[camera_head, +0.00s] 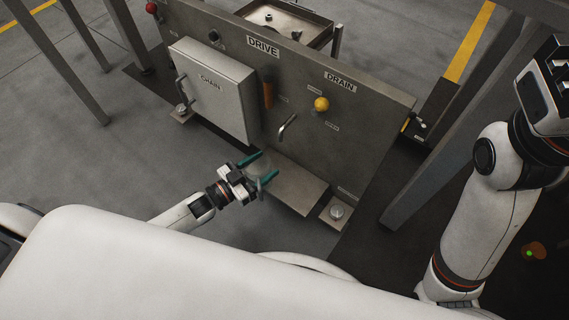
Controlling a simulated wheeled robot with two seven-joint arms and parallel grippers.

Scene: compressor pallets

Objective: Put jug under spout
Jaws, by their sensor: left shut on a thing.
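My left gripper (256,165) is shut on a small translucent jug (263,171), its teal fingers to either side of it. The jug is partly hidden by the fingers, and its tilt is hard to tell. A metal spout (287,127) sticks out of the grey panel under the DRAIN side, above and to the right of the jug. The jug is at the left end of a low metal ledge (297,191) below the spout; I cannot tell whether they touch. My right arm rises at the right; no right fingertips show.
A yellow knob (321,104) sits above right of the spout, an orange handle (267,95) above left. A round-topped fitting (337,211) stands right of the ledge. Grey posts frame the area.

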